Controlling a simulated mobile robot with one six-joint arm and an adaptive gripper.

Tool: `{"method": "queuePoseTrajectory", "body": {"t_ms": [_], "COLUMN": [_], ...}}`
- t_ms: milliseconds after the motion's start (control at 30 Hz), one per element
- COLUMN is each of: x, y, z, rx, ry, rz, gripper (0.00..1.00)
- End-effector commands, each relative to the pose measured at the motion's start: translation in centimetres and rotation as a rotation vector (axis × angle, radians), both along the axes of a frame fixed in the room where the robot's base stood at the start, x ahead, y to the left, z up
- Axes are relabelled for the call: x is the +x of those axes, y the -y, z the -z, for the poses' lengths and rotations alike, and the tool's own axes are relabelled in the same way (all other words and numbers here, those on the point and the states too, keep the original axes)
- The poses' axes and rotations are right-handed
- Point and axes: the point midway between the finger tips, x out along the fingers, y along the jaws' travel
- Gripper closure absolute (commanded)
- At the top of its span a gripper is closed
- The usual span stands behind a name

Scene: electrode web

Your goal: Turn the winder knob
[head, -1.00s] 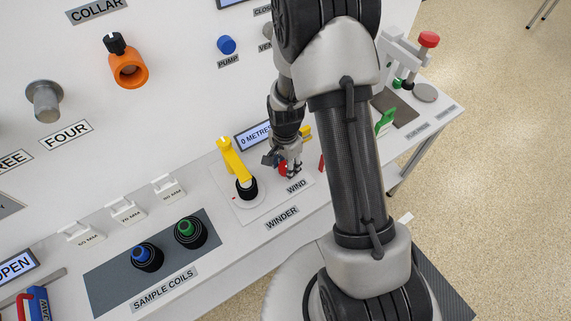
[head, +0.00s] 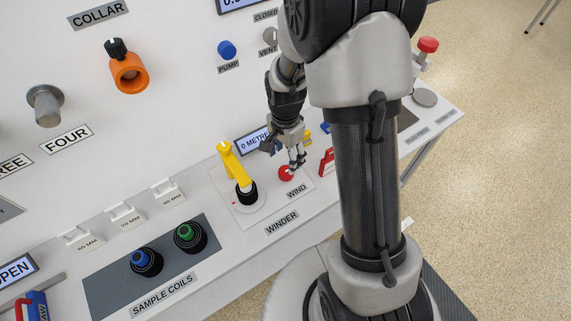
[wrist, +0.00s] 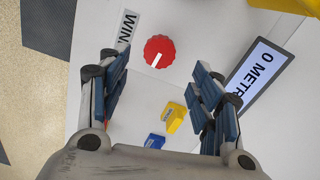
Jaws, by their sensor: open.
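The winder knob is a red, scalloped round knob with a white pointer line (wrist: 159,52), seen from above in the wrist view. It also shows in the head view as a red knob (head: 286,173) beside the WIND label (head: 296,191). My gripper (head: 298,166) is just above and beside it in the head view. In the wrist view my gripper (wrist: 158,72) is open, with one finger on each side of the picture. The knob lies between the finger lines, near or slightly beyond the tips. Nothing is held, and I see no contact with the knob.
A yellow winder arm on a black base (head: 245,190) stands left of the knob. The 0 METRES display (wrist: 258,72) lies right in the wrist view. Yellow (wrist: 175,117) and blue (wrist: 155,141) pieces lie below the knob there. A red-handled item (head: 326,162) stands right of my gripper.

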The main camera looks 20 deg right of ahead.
Motion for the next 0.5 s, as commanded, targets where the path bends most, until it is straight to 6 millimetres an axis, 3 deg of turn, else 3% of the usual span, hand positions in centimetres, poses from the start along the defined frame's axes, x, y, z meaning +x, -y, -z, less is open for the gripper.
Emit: {"method": "queuePoseTrajectory", "body": {"t_ms": [200,500], "x": [0.1,0.0], "y": [0.0,0.0], "z": [-3.3,-4.2], "rx": [0.000,0.000], "ry": [0.002,0.000], "rz": [0.000,0.000], "gripper": [0.41,0.41]}}
